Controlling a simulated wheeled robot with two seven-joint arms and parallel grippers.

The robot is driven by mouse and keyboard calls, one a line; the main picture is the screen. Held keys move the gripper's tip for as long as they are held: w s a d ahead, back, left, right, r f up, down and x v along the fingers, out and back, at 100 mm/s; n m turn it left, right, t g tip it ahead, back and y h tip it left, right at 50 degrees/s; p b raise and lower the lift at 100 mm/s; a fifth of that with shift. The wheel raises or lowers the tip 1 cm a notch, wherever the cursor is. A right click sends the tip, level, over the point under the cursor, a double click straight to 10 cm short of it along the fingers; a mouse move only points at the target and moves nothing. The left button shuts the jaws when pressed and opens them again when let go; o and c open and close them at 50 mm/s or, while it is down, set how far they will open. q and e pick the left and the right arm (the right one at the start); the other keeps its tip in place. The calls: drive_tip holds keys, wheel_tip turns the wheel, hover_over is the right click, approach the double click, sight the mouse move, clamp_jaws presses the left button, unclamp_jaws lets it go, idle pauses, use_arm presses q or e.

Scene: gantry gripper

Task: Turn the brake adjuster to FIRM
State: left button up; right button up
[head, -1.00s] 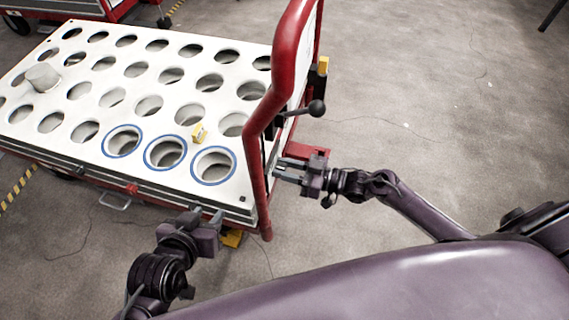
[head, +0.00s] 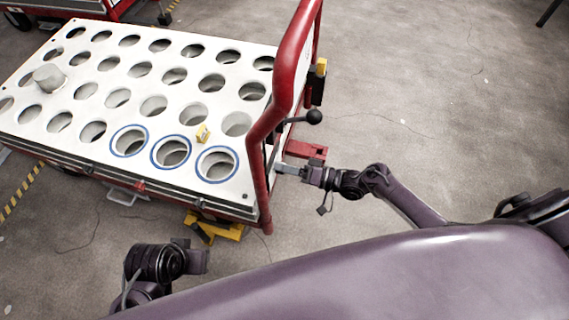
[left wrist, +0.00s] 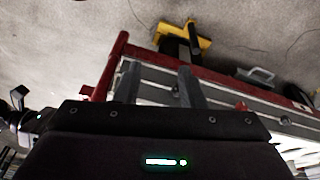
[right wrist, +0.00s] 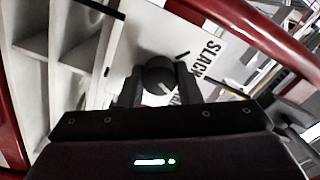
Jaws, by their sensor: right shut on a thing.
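The brake adjuster is a dark round knob (right wrist: 160,76) on a pale plate (right wrist: 207,50), in the right wrist view. A white mark shows on the knob's lower part. The word SLACK stands on the plate right of the knob; other lettering below it is partly hidden by a finger, and I cannot read FIRM. My right gripper (right wrist: 158,90) is shut on the knob, one finger on each side. In the head view it (head: 282,168) reaches the cart's right end. My left gripper (left wrist: 160,85) is open and empty, apart from the cart's side.
The cart's white top (head: 75,130) has rows of round holes, some blue-ringed, with a grey lump (head: 50,77) and a small yellow block (head: 203,133) on it. A red rail (head: 262,150) rises beside my right gripper. Open floor (head: 430,110) lies to the right.

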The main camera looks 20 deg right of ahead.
drive_tip(key=m+p, duration=0.1)
drive_tip(key=m, duration=0.2)
drive_tip(key=shift+m, duration=0.3)
drive_tip(key=shift+f+m+p, duration=0.1)
drive_tip(key=shift+m+p, duration=0.3)
drive_tip(key=shift+m, duration=1)
use_arm(q)
drive_tip(key=shift+s+a+r+n+g+y, duration=0.15)
drive_tip(key=shift+s+a+r+g, duration=0.1)
drive_tip(key=shift+a, duration=0.15)
drive_tip(key=shift+s+a+r+n+g+y, duration=0.1)
drive_tip(key=shift+a+g, duration=0.1)
drive_tip(key=shift+a, duration=0.15)
drive_tip(key=shift+s+a+r+n+g+y, duration=0.15)
drive_tip(key=shift+s+a+r+g, duration=0.1)
drive_tip(key=shift+a, duration=0.15)
drive_tip(key=shift+a+f, duration=0.1)
drive_tip(key=shift+f, duration=0.05)
use_arm(e)
drive_tip(key=shift+m, duration=0.3)
drive_tip(key=o, duration=1)
drive_tip(key=shift+c, duration=0.2)
